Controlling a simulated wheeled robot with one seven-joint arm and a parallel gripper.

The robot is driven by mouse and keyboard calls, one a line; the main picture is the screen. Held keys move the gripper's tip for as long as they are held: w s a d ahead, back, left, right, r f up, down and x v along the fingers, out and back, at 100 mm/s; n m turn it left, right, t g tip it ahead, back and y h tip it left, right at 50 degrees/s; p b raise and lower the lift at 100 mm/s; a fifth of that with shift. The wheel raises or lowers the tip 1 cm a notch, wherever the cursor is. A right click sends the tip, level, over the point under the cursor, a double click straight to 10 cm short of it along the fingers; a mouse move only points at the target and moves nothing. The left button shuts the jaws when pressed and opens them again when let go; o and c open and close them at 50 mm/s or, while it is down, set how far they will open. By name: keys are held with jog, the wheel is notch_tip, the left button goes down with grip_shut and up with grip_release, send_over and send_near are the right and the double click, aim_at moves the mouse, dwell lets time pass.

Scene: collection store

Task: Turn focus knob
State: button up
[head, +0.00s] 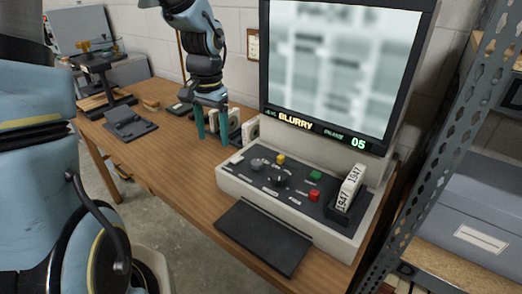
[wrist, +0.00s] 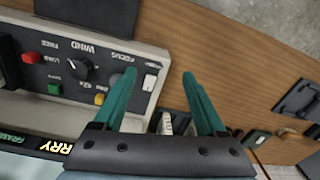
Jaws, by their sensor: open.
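The microfilm reader's sloped control panel (head: 232,178) stands on the wooden table. The dark focus knob (head: 257,164) is at the panel's left, near the white switch (head: 236,160). In the wrist view the FOCUS label shows beside my left finger, which partly covers the knob (wrist: 115,78). My gripper (head: 211,140) is open and empty, its teal fingers pointing down just left of the panel. In the wrist view my gripper (wrist: 159,75) has the white switch (wrist: 149,82) between its fingers in the picture. The screen (head: 340,70) shows a blurred page and reads BLURRY, 05.
The larger wind knob (head: 278,179), yellow button (head: 280,158), green button (head: 315,175) and red button (head: 314,195) share the panel. A "1947" box (head: 350,190) stands at its right. White reels (head: 234,125) stand behind my gripper. A dark pad (head: 262,235) lies in front.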

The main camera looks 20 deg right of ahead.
aim_at(257, 162)
jog(key=s+d+m, duration=0.2)
jog(key=d+m, duration=0.2)
jog(key=d, duration=0.7)
jog(key=f, duration=0.3)
jog(key=f+p, duration=0.1)
jog(key=f, duration=0.3)
jog(key=f+p, duration=0.1)
jog(key=f, duration=0.2)
jog(key=shift+w+d+f, duration=0.1)
jog(key=shift+w+f, duration=0.15)
jog(key=shift+f, duration=0.05)
jog(key=shift+c, duration=0.3)
grip_shut()
